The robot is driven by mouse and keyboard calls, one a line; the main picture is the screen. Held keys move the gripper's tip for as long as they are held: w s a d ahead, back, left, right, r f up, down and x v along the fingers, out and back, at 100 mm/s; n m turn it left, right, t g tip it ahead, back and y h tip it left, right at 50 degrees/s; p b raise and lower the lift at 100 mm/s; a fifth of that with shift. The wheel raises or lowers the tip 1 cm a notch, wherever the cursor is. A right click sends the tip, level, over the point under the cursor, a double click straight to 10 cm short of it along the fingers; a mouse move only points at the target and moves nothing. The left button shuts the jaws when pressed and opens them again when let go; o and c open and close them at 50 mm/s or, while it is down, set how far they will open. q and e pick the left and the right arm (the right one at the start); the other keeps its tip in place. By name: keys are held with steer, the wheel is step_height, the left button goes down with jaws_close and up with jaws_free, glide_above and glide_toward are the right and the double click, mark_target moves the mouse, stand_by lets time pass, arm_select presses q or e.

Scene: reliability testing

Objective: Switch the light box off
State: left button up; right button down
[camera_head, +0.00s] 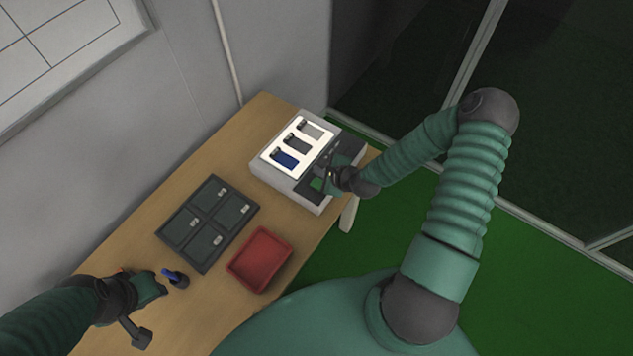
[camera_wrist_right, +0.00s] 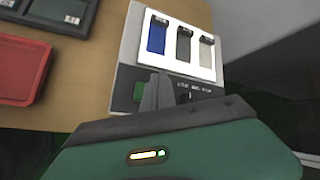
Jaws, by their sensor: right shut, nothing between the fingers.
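The light box (camera_head: 260,170) is a pale box on the wooden table with a brightly lit white panel. Blue, dark grey and light grey pieces lie on the panel. It also shows in the right wrist view (camera_wrist_right: 127,48), with a dark front strip bearing a green square button (camera_wrist_right: 139,91) and small lettering. My right gripper (camera_head: 328,172) is shut and empty over that strip. In the right wrist view its fingertips (camera_wrist_right: 158,76) are just beside the green button; I cannot tell if they touch the box. My left gripper (camera_head: 165,284) is at the table's left front, its fingers unclear.
A dark tray with several compartments (camera_head: 207,222) and a red tray (camera_head: 259,260) lie on the table left of the box. A small dark holder with a blue item (camera_head: 176,277) is beside my left gripper. A wall stands behind the table.

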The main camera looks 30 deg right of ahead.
step_height(320, 180, up, 4)
steer(key=r+g+p, duration=0.1)
steer(key=g+p, duration=0.1)
steer(key=p, duration=0.3)
glide_above(319, 184)
steer(key=shift+a+f, duration=0.15)
steer(key=shift+f, duration=0.3)
step_height(319, 184, down, 8)
steer(key=b, duration=0.7)
steer(key=shift+f, duration=0.1)
steer(key=shift+f+b, duration=0.3)
steer(key=shift+f, duration=0.05)
stand_by(0.7)
steer(key=shift+f, duration=0.3)
